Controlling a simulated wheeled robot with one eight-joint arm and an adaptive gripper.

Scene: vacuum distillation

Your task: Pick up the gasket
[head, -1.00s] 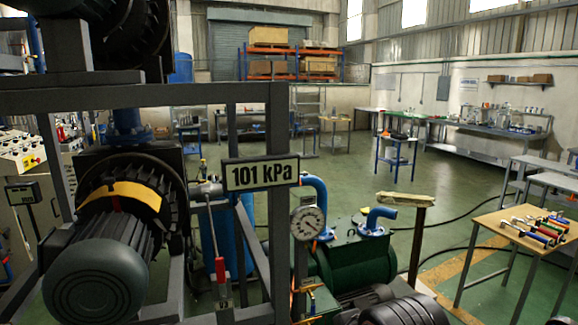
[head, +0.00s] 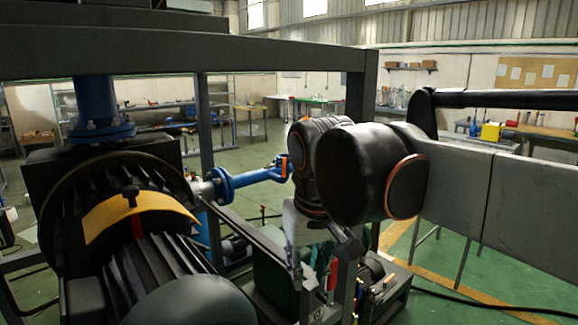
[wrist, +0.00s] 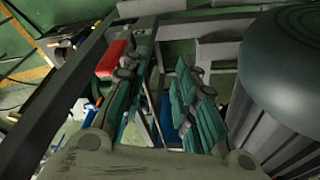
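I cannot make out the gasket with certainty in either view. My gripper (head: 318,265) points downward in the middle of the head view, beside the pump frame. In the wrist view its two teal-padded fingers (wrist: 166,60) stand apart, with a gap between them and nothing visibly held. Grey bars and a bit of blue show through that gap. A blue flanged pipe (head: 250,178) ends just left of my wrist in the head view. My arm hides what lies behind it.
A dark steel frame (head: 190,56) crosses the top left. A large motor with a yellow curved strip (head: 140,206) fills the lower left. A red handle (head: 332,274) is close by my gripper; a red part (wrist: 112,58) shows beside the left finger. Green floor (head: 500,270) is open at right.

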